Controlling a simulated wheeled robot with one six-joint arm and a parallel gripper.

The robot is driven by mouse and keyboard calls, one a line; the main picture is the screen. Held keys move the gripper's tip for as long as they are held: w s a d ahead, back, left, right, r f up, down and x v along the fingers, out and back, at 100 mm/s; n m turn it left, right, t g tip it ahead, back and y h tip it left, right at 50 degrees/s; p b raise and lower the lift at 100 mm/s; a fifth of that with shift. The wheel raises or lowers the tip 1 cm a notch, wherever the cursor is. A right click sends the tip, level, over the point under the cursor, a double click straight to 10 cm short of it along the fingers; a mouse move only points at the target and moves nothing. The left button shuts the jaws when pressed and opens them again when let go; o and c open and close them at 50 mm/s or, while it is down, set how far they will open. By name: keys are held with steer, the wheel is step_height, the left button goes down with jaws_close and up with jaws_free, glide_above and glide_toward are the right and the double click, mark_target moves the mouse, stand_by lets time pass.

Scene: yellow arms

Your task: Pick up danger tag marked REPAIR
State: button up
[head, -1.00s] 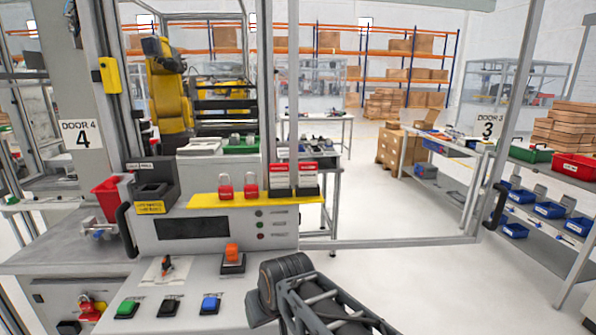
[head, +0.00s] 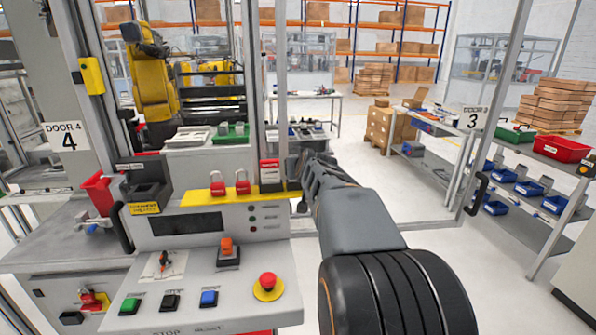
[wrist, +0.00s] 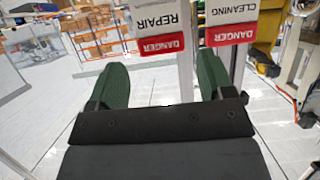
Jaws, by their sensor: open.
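The danger tag marked REPAIR (wrist: 158,25) is white with a red DANGER band and appears upside down at the top of the wrist view. A similar tag marked CLEANING (wrist: 230,18) hangs beside it to the right. My gripper (wrist: 160,85) has its two green fingers spread, with nothing between them. The REPAIR tag lies ahead, between the two finger lines in the picture. In the head view my gripper (head: 299,172) is at the right end of the yellow ledge (head: 200,198). It hides the REPAIR tag there; the CLEANING tag (head: 269,172) shows just left of it.
Two red padlocks (head: 229,185) stand on the ledge left of the tags. Below are a sloped panel with buttons and a red emergency stop (head: 268,284). A grey frame post (head: 282,90) rises behind the ledge. Open floor lies right of the console.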

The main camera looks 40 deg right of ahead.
steer(key=shift+p+x, duration=0.3)
steer(key=shift+x, duration=2.65)
steer(key=shift+s+f, duration=0.1)
steer(key=shift+f, duration=0.1)
steer(key=c, duration=0.7)
